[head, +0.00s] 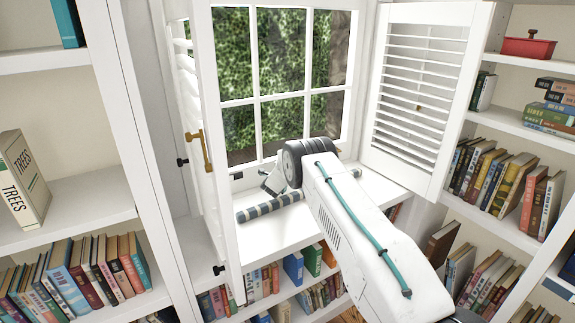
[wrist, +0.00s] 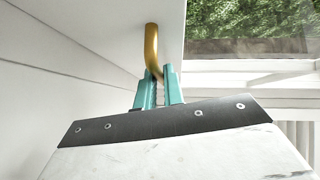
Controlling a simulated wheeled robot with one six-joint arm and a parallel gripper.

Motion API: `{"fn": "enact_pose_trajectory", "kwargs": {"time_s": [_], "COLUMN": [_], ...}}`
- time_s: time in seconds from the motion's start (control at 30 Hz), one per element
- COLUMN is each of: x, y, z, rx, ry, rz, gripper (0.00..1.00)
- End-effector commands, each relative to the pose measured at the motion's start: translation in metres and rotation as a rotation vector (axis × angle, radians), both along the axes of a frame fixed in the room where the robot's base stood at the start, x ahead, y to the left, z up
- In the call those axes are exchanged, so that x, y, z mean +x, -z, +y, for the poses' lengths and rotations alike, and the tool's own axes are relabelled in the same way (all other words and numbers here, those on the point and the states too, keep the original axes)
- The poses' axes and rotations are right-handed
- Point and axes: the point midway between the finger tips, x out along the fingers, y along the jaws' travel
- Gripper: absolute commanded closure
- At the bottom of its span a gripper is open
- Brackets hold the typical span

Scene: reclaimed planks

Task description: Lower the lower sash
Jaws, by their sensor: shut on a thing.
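The white window (head: 255,98) stands ahead, its panes full of green foliage. Its lower sash has a white bottom rail (head: 258,164) close above the sill; my arm covers part of it, and I cannot tell the gap beneath. My gripper (head: 270,183) is low at the window, partly hidden by my own wrist. In the wrist view, its teal fingers (wrist: 158,82) are shut on the lower end of a curved brass handle (wrist: 151,45), which hangs from a white panel (wrist: 100,30). I cannot tell from the head view which part this panel is.
A striped roll (head: 268,207) lies on the sill, below my gripper. A louvred shutter (head: 415,85) stands open at right. A white panel with a brass handle (head: 205,150) stands at left. Bookshelves (head: 70,200) flank both sides.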

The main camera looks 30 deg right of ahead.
Motion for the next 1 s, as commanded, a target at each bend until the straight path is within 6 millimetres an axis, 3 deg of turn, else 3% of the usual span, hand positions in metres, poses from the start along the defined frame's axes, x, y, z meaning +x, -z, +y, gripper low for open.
{"fn": "enact_pose_trajectory", "kwargs": {"time_s": [0.1,0.13,0.2,0.57,1.0], "x": [-0.002,-0.002,-0.002,-0.005,-0.051], "y": [0.008,0.008,0.008,0.003,-0.005], "z": [0.001,0.001,0.001,0.004,0.048], "rx": [0.005,0.006,0.005,0.004,0.004], "ry": [-0.002,-0.002,-0.002,-0.001,-0.002], "rz": [0.012,0.013,0.012,0.008,0.011], "gripper": [1.0,0.82,0.68,0.68,0.68]}}
